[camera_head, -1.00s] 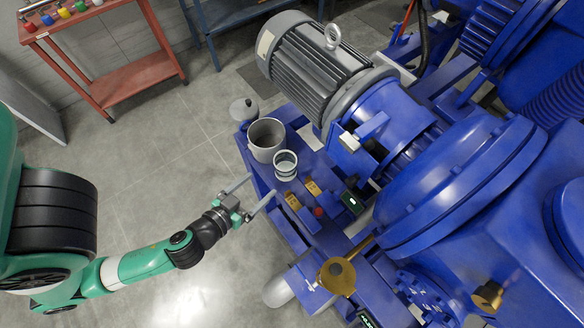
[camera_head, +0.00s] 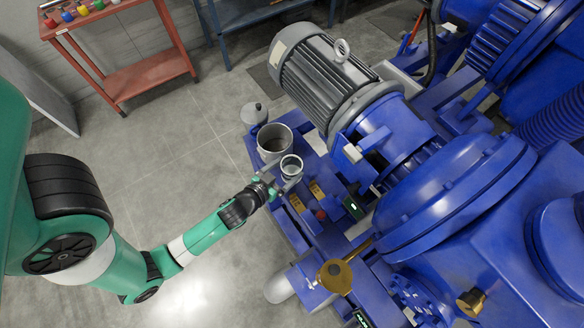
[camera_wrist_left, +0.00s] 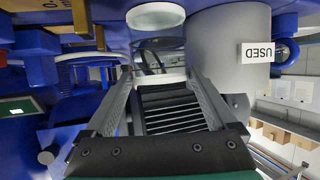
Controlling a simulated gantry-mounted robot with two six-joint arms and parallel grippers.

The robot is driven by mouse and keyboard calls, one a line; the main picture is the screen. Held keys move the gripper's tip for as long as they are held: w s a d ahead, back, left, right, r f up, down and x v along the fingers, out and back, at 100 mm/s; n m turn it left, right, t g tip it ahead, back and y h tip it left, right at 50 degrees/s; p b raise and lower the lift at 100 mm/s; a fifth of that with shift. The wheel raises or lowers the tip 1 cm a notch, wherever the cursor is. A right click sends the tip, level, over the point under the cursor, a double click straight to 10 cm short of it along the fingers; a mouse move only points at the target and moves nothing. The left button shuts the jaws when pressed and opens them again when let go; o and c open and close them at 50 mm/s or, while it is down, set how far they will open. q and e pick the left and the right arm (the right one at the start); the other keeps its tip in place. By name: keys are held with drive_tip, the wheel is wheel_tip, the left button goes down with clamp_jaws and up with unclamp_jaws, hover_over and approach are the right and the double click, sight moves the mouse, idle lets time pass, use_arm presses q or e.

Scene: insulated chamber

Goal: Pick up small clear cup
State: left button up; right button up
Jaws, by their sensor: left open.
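The small clear cup (camera_head: 291,163) stands upright on the blue machine base, next to a larger grey pot. In the left wrist view, which is upside down, the see-through cup (camera_wrist_left: 157,18) shows just beyond the fingers, its pale base disc at the top. My left gripper (camera_head: 282,181) is at the near side of the cup. Its two fingers (camera_wrist_left: 157,76) are open, one toward each side of the cup, with nothing clamped; whether they touch it I cannot tell. My right gripper is not in view.
The grey pot (camera_head: 274,139) labelled USED stands close behind the cup. A grey lidded container (camera_head: 254,113) is beyond it. Brass blocks (camera_head: 298,203) and a red button (camera_head: 321,215) sit nearer on the base. The large motor (camera_head: 325,80) rises behind. Open floor lies left.

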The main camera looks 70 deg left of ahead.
use_arm(q)
drive_tip(key=shift+w+a+f, duration=0.15)
drive_tip(key=shift+w+f, duration=0.05)
drive_tip(key=shift+w, duration=0.05)
drive_tip(key=c, duration=1)
drive_tip(key=shift+r, duration=0.15)
drive_tip(key=shift+r, duration=0.35)
wheel_tip(320, 180, up, 27)
drive_tip(key=p, duration=1.3)
drive_tip(key=shift+r, duration=0.1)
